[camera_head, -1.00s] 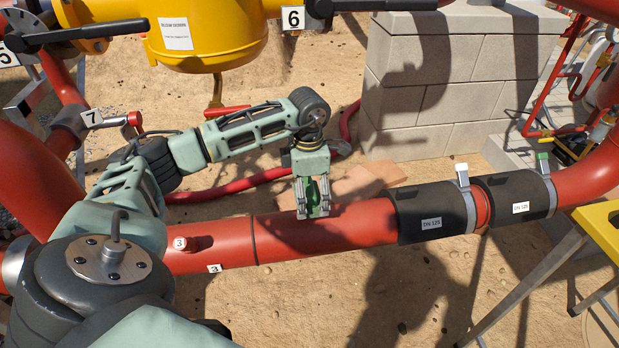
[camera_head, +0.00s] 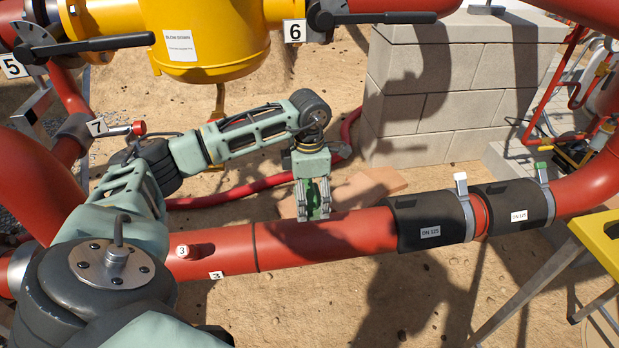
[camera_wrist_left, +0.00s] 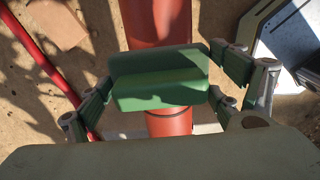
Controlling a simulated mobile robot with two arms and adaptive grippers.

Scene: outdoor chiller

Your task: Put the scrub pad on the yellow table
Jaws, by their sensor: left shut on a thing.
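The green scrub pad (camera_wrist_left: 160,78) is between the fingers of my left gripper (camera_wrist_left: 165,85) in the left wrist view. The fingers are shut on its two ends. In the head view my left gripper (camera_head: 314,205) points down just above the red pipe, and only a bit of green shows between its fingers. Whether the pad touches the pipe I cannot tell. The yellow table (camera_head: 597,228) is at the right edge of the head view, partly cut off, well to the right of the gripper. My right gripper is not in view.
A red pipe (camera_head: 340,232) runs across under the gripper, with black DN 125 sleeves (camera_head: 430,217) carrying upright clamp handles toward the table. A block wall (camera_head: 430,95) stands behind. A yellow vessel (camera_head: 205,40) hangs at upper left.

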